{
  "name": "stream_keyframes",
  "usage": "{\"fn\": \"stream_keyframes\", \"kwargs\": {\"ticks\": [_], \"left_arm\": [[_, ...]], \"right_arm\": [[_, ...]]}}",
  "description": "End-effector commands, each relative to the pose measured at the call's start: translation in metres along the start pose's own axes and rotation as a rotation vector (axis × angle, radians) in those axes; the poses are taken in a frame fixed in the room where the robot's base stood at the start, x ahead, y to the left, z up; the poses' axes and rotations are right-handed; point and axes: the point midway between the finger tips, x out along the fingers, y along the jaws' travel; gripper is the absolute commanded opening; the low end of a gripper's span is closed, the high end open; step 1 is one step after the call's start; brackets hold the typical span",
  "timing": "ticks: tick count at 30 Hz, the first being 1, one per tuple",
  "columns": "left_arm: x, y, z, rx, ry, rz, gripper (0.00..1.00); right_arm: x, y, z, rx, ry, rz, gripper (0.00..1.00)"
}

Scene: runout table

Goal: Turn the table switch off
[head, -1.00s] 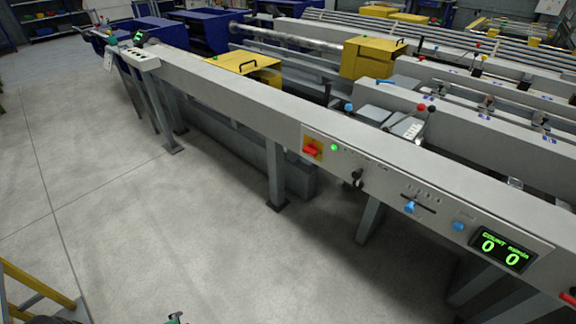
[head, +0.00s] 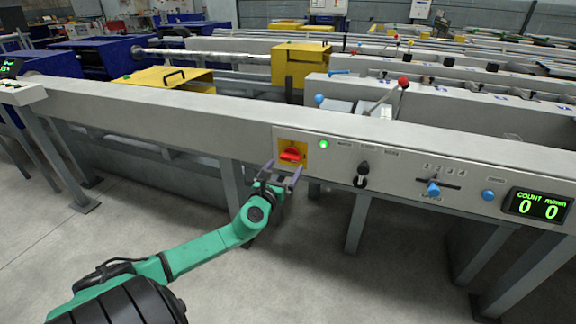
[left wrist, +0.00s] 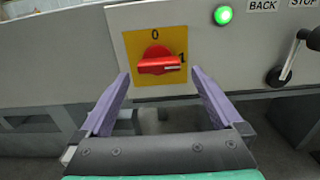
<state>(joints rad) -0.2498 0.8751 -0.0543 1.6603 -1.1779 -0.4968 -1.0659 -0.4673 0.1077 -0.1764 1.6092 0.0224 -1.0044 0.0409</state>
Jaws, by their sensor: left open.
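The table switch (head: 290,155) is a red rotary handle on a yellow plate on the front panel of the runout table. In the left wrist view the red handle (left wrist: 159,61) lies level, its white-marked end pointing right at the 1; a 0 is printed above it. My left gripper (head: 284,168) is open just in front of and slightly below the switch. In the left wrist view its two purple fingers (left wrist: 159,78) stand left and right of the handle, apart from it. A green lamp (head: 323,144) to the right of the switch is lit. My right gripper is not seen.
The table beam (head: 200,110) runs along above open floor.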

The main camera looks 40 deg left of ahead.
Motion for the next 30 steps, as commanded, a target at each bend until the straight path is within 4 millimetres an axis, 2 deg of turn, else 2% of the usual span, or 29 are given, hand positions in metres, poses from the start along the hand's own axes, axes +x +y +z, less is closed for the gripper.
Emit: {"fn": "stream_keyframes", "kwargs": {"ticks": [3,6,15,17,21,22,30], "left_arm": [[0.022,0.001,-0.001,-0.002,-0.003,0.002,1.0],[0.032,0.0,0.0,-0.002,-0.002,0.002,1.0],[0.037,0.0,0.0,-0.001,0.001,-0.001,1.0],[0.036,0.0,0.0,-0.001,0.001,-0.001,0.81],[0.036,0.0,0.0,-0.002,0.001,0.0,0.27],[0.036,0.0,0.0,-0.002,0.001,0.0,0.24],[0.036,0.0,-0.001,-0.028,0.001,0.0,0.24]], "right_arm": [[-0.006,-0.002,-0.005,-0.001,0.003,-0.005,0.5],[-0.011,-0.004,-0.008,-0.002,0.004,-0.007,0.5],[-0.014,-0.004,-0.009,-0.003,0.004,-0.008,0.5],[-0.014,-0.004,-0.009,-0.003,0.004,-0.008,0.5],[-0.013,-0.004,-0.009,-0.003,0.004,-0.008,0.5],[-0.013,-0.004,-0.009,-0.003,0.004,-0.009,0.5],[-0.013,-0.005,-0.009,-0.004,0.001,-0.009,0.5]]}}
